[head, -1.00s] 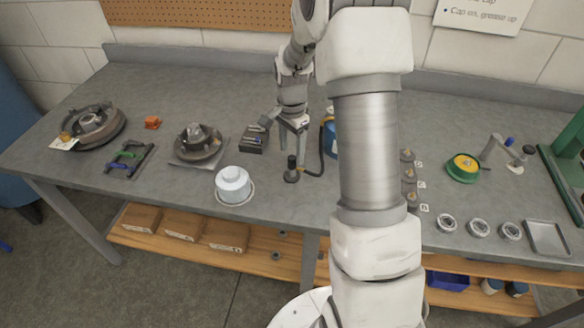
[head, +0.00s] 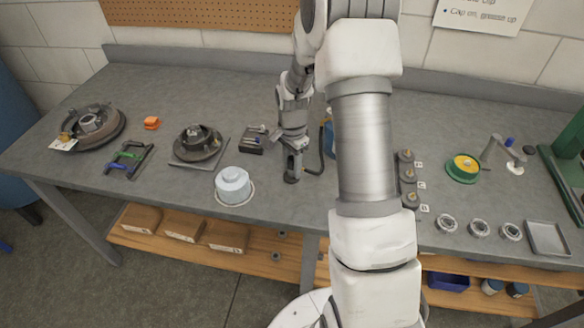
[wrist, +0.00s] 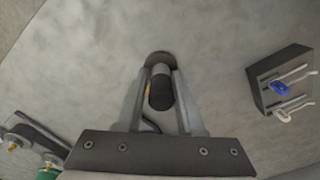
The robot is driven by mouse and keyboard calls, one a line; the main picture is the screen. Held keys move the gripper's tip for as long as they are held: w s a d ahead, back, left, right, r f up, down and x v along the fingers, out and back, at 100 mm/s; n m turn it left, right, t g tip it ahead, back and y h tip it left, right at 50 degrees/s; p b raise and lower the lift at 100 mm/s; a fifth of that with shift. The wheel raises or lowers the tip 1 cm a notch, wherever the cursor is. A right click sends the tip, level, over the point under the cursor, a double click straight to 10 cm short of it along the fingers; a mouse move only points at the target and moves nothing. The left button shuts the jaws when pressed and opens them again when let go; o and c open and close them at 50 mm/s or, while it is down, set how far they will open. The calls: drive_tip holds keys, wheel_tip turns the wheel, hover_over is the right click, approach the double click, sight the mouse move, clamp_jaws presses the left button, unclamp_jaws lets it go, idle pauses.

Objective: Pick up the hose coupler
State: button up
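The hose coupler (head: 291,180) is a small dark upright piece on the grey bench, mostly hidden by my gripper in the head view. A dark hose (head: 322,160) curves off to its right. In the wrist view the coupler (wrist: 160,94) is a dark cylinder on a round dark base, lying between the two fingers. My gripper (head: 292,167) is lowered over it, pointing down. In the wrist view my gripper (wrist: 161,78) has one finger on each side of the coupler, with narrow gaps that look unclosed.
A dark block with small tools (head: 252,141) stands just left of my gripper. A blue container (head: 329,140) is partly hidden behind my arm. A row of knobs (head: 408,180) stands to the right.

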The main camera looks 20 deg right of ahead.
sight(292, 158)
clamp_jaws()
drive_tip(key=shift+r, duration=0.15)
wheel_tip(292, 158, up, 9)
drive_tip(key=shift+r+p, duration=0.15)
drive_tip(key=shift+p, duration=0.15)
drive_tip(key=shift+r+p, duration=1.2)
drive_tip(key=shift+r, duration=0.65)
